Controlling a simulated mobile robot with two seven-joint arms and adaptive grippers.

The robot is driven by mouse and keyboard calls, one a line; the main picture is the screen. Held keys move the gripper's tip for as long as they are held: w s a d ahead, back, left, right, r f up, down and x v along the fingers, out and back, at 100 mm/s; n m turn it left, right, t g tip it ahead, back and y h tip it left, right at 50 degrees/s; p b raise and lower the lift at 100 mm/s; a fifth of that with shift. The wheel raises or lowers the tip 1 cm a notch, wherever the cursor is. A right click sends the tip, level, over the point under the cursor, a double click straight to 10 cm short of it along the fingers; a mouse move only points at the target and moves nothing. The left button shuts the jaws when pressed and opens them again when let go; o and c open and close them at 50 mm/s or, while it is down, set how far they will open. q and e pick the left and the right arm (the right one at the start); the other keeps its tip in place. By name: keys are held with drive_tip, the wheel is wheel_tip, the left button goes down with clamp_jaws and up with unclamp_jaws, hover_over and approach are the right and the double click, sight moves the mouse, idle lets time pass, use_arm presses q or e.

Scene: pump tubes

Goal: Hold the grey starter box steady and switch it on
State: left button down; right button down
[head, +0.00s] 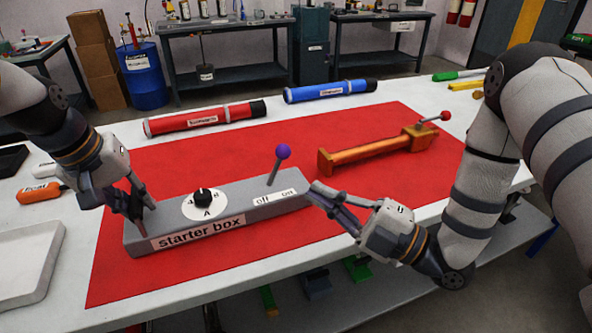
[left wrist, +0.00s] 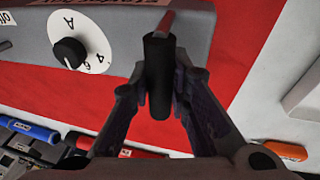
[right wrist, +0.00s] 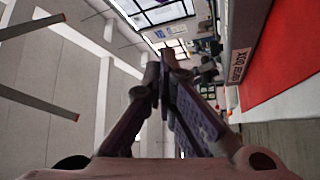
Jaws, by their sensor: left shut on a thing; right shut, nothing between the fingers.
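The grey starter box (head: 235,212) lies on the red mat in the head view, with a black dial (head: 203,196) on a white disc. A lever with a purple ball (head: 283,152) stands near its right end, behind the off and on labels, leaning slightly right. My left gripper (head: 136,204) is shut on the upright handle at the box's left end; the left wrist view shows this black handle (left wrist: 159,75) between the fingers. My right gripper (head: 318,193) is shut and empty beside the box's right end, right of the lever. The right wrist view shows the box's front label (right wrist: 240,65).
An orange clamp-like tool (head: 375,150) with a red ball lies on the red mat (head: 330,240) to the right. A red tube (head: 205,118) and a blue tube (head: 330,91) lie behind. A white tray (head: 25,260) sits at the left. The mat's front is clear.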

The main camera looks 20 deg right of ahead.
use_arm(q)
drive_tip(key=c, duration=1.4)
unclamp_jaws()
drive_tip(key=shift+c, duration=0.2)
use_arm(e)
drive_tip(key=v, duration=0.2)
drive_tip(key=shift+s+d+f, duration=0.2)
drive_tip(key=shift+s, duration=0.05)
